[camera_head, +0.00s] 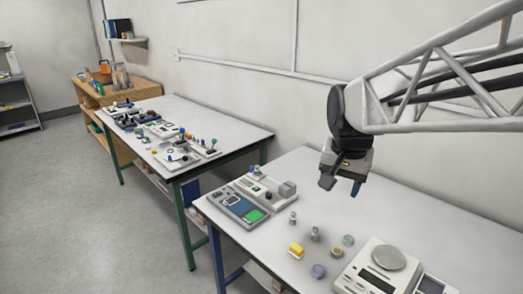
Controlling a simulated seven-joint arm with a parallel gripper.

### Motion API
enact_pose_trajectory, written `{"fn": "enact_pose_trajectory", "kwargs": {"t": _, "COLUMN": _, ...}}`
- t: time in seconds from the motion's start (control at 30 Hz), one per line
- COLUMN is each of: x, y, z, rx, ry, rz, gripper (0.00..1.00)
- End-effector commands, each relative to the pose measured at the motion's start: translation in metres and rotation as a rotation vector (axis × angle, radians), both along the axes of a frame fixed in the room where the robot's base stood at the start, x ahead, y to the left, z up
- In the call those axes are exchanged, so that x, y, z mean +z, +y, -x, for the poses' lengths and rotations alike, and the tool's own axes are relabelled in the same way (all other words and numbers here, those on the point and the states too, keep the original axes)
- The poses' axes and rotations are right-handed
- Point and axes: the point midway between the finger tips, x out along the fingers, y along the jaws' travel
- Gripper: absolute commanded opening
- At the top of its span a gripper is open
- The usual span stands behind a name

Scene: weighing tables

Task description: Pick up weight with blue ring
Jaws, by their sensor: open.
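My gripper (341,187) hangs in the air above the table, fingers pointing down, open and empty. In the picture it is above and to the right of both weights, touching nothing.
A second cluttered table (220,122) stands left.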

Motion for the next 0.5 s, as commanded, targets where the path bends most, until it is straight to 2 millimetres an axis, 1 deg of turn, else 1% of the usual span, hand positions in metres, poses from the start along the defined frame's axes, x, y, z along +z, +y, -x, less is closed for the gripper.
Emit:
{"fn": "enact_pose_trajectory", "kwargs": {"t": 0.03, "x": 0.001, "y": 0.002, "z": -0.014, "rx": -0.023, "ry": 0.005, "rz": -0.004, "gripper": 0.59}}
{"fn": "enact_pose_trajectory", "kwargs": {"t": 0.3, "x": 0.008, "y": 0.013, "z": -0.078, "rx": -0.163, "ry": 0.024, "rz": -0.031, "gripper": 0.59}}
{"fn": "enact_pose_trajectory", "kwargs": {"t": 0.5, "x": 0.009, "y": 0.023, "z": -0.127, "rx": -0.266, "ry": 0.037, "rz": -0.048, "gripper": 0.59}}
